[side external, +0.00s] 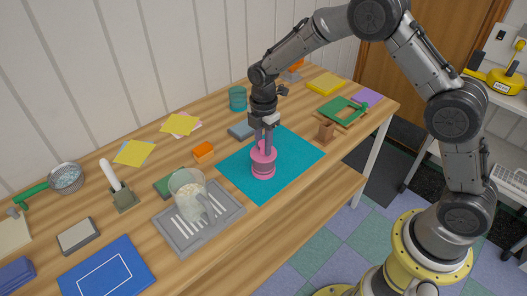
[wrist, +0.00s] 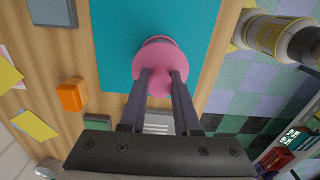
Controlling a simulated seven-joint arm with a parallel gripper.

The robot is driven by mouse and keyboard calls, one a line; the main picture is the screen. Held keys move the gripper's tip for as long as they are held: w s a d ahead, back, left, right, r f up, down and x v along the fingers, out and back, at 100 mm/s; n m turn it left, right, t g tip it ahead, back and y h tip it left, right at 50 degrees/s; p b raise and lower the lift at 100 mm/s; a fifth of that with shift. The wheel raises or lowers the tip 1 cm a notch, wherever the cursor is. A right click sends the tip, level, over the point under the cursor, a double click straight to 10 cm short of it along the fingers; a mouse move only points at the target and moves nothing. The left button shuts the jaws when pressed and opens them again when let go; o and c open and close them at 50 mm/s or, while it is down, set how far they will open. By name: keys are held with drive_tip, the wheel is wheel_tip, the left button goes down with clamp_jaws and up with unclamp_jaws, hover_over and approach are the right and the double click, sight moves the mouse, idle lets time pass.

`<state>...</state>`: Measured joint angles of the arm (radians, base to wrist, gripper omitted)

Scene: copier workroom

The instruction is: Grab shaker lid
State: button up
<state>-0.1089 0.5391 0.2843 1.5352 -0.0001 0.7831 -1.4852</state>
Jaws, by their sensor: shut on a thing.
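A pink shaker (side external: 263,168) stands upright on a teal mat (side external: 302,157) near the middle of the table. Its pink lid (side external: 263,154) is on top, with a knob between my fingers. My gripper (side external: 264,147) points straight down and is shut on the lid. In the wrist view, my gripper (wrist: 161,76) has a finger on each side of the knob, and the pink lid (wrist: 160,56) shows beyond the fingertips. I cannot tell whether the lid is raised off the shaker body.
A grey tray (side external: 235,207) with a clear cup (side external: 188,194) stands left of the mat. An orange block (side external: 203,152), a grey-blue box (side external: 242,130) and a brown wooden block (side external: 326,131) lie around the mat. A teal cup (side external: 237,98) stands behind. The mat's right part is clear.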

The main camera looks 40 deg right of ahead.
clamp_jaws()
drive_tip(key=shift+r, duration=0.15)
